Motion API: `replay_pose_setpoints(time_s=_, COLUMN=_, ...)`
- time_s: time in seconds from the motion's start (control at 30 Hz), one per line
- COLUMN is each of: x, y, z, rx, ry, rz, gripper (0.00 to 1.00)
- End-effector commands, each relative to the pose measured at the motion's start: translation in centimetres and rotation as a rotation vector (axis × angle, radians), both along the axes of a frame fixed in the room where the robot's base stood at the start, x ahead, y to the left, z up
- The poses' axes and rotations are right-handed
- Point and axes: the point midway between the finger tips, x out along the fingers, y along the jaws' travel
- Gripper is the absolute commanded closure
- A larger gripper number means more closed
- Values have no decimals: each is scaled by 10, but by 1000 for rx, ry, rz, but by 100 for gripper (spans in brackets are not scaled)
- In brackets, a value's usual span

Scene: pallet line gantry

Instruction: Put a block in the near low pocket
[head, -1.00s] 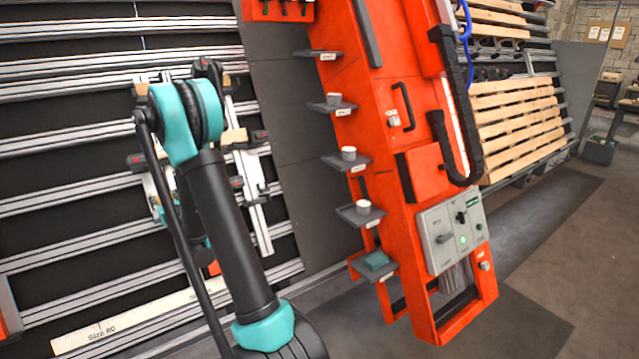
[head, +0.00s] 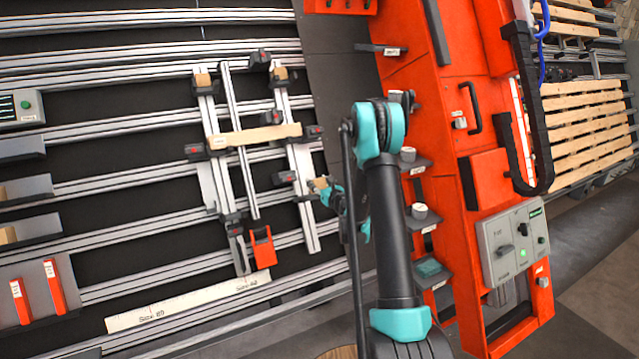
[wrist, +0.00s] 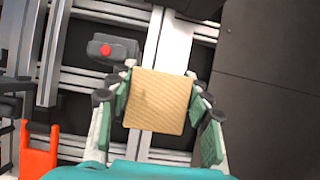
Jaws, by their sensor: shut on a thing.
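My gripper (wrist: 158,112) is shut on a tan wooden block (wrist: 160,100), which shows square between green finger pads in the wrist view. In the head view, the gripper (head: 328,192) and block (head: 319,184) are small and partly hidden behind my arm. They appear just right of the right upright of a metal jig (head: 301,210). Black clamps with red buttons line the jig; one clamp (wrist: 105,50) is left of the block in the wrist view. I cannot tell which spot is the near low pocket, or whether the block touches the jig.
A wooden slat (head: 255,135) crosses the jig. An orange tool (head: 263,247) hangs low on it. An orange cabinet (head: 455,130) with small side shelves stands right of my arm. A scale strip (head: 187,302) runs below.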

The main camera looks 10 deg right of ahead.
Motion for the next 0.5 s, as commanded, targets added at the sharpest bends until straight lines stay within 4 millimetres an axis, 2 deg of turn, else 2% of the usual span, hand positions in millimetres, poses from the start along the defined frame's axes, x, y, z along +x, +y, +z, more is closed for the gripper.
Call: replay_pose_setpoints(time_s=0.5, x=26, y=8, z=-14, rx=0, ry=0, rz=-1, gripper=81)
